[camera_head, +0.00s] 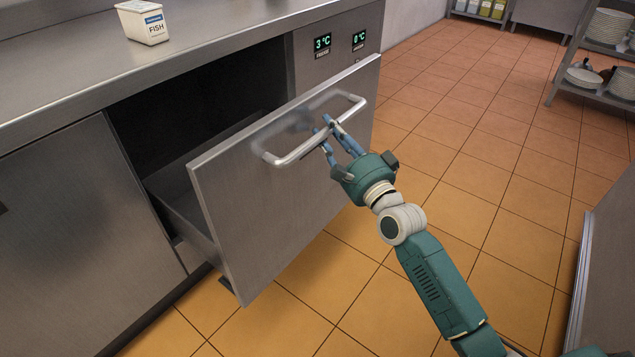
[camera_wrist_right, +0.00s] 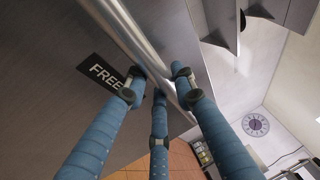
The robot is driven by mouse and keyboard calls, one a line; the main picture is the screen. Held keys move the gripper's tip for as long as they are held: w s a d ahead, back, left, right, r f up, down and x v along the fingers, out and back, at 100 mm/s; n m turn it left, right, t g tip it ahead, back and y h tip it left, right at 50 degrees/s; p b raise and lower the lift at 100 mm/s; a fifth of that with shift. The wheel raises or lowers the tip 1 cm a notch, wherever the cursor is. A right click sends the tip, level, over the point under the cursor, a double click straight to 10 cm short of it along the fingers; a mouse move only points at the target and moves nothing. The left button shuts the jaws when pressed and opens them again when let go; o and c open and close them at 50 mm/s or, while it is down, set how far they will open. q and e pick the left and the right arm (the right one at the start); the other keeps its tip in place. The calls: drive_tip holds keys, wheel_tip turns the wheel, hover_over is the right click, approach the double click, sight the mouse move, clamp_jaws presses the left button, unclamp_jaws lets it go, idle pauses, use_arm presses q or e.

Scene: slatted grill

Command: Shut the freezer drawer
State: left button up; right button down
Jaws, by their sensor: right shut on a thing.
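The freezer drawer (camera_head: 290,180) is a stainless steel front with a bar handle (camera_head: 293,154), pulled out of the steel counter. Its inside shows partly as a dark opening behind the front. My right gripper (camera_head: 329,132) is at the right part of the handle, with its blue fingers closed around the bar. In the right wrist view the fingers (camera_wrist_right: 165,85) lie on both sides of the handle bar (camera_wrist_right: 150,55). A dark label reading "FREE" (camera_wrist_right: 104,73) shows on the drawer front (camera_wrist_right: 50,60), its end hidden by a finger. My left gripper is in neither view.
A white box marked FISH (camera_head: 144,22) stands on the steel countertop (camera_head: 60,60). A rack with plates (camera_head: 602,60) stands at the far right. The tiled floor (camera_head: 470,150) beside the drawer is clear.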

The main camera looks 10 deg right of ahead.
sight(314, 124)
drive_tip(key=shift+w+a, duration=1.05)
drive_tip(key=shift+w, duration=0.3)
drive_tip(key=shift+w+a, duration=0.1)
drive_tip(key=shift+w+a+r, duration=0.1)
drive_tip(key=shift+w+a, duration=0.05)
drive_tip(key=shift+w, duration=0.05)
drive_tip(key=shift+w+a, duration=1)
drive_tip(key=shift+w, duration=0.3)
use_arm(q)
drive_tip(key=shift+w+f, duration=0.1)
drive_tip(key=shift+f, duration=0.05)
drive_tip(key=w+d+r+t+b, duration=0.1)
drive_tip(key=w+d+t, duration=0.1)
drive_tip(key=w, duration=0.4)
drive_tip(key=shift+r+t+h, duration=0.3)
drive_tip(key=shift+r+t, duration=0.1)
use_arm(e)
drive_tip(key=shift+w+a, duration=0.6)
drive_tip(key=shift+w, duration=0.2)
drive_tip(key=shift+w+a, duration=0.6)
drive_tip(key=shift+w, duration=0.15)
